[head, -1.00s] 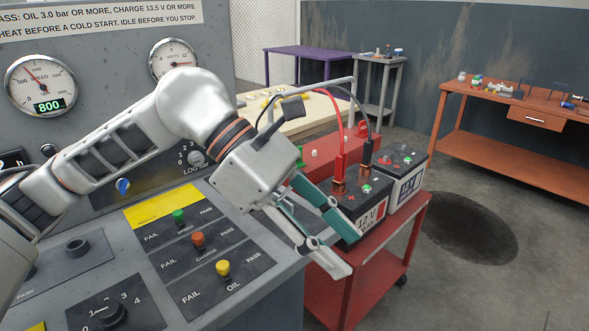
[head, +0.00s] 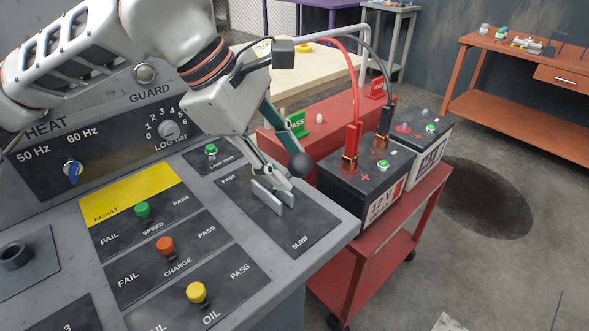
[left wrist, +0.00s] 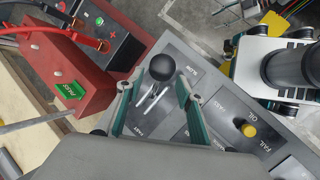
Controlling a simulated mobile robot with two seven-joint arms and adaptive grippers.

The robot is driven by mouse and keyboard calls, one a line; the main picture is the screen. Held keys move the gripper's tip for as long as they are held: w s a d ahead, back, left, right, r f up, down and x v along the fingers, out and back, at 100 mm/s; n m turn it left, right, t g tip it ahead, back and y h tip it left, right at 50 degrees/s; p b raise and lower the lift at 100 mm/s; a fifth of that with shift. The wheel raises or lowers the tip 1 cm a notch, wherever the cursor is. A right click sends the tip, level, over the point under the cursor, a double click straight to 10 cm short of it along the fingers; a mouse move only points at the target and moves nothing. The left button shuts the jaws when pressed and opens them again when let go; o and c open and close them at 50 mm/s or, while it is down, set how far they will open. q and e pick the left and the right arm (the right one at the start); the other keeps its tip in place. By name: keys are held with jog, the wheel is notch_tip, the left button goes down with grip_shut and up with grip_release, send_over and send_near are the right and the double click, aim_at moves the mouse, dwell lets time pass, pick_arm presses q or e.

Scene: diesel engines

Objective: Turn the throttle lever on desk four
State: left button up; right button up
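The throttle lever's black ball knob (head: 302,162) stands above a slotted plate (head: 288,232) marked FAST and SLOW at the right end of the grey desk. In the head view the knob is nearer the FAST label than the SLOW one. My left gripper (head: 287,168) is open and reaches down over the lever from behind. In the left wrist view the knob (left wrist: 162,67) lies between the lines of the two teal fingers, around their tips, with a gap on each side. The lever's stem is mostly hidden in the head view. My right gripper cannot be made out.
Result switches, green (head: 142,210), orange (head: 165,246) and yellow (head: 196,292), stand left of the lever. A red cart (head: 345,280) with batteries (head: 365,180) and cables is close beyond the desk's right edge. A green PASS tag (head: 296,124) is behind the gripper.

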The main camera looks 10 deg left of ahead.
pick_arm(q)
jog(key=shift+x, duration=1.8)
grip_shut()
jog(key=shift+a+r, duration=0.1)
jog(key=shift+a, duration=0.05)
